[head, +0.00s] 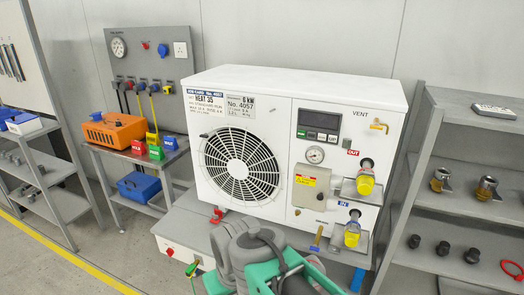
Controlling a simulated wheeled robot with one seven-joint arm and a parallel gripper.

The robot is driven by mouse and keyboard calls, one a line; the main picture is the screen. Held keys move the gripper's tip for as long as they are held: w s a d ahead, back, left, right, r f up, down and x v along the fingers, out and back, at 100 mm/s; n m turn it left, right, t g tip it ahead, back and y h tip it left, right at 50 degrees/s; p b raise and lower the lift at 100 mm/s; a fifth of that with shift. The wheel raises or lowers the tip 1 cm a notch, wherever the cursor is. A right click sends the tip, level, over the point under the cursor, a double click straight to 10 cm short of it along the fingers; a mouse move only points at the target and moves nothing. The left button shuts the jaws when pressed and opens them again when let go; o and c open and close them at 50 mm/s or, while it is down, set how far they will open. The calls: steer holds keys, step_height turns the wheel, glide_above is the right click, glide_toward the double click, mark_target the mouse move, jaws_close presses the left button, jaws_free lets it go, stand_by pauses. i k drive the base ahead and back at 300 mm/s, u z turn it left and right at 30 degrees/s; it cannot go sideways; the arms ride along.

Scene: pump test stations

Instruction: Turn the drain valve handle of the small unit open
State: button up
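The white unit (330,88), labelled HEAT 35 and 6 kW, stands on a grey bench in the middle of the head view. A small blue-handled fitting with a brass-coloured part (316,239) shows low on its front, left of the lower pipe port. I cannot read a drain label, nor tell the handle's exact angle. A small red handle-like part (216,214) sits at the unit's lower left. A yellow vent handle (378,125) is at the upper right. My grey and teal arm fills the bottom middle and hides part of the bench; my gripper's fingers do not show.
Two yellow-capped pipe ports (364,185) stick out at the unit's right. A grey shelf (470,115) with fittings stands close on the right. A side table with an orange case (113,130) is at the left. Bare floor lies front left.

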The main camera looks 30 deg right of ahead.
mark_target(315, 247)
steer(key=z, duration=0.3)
steer(key=k, duration=0.35)
steer(key=u, duration=0.8)
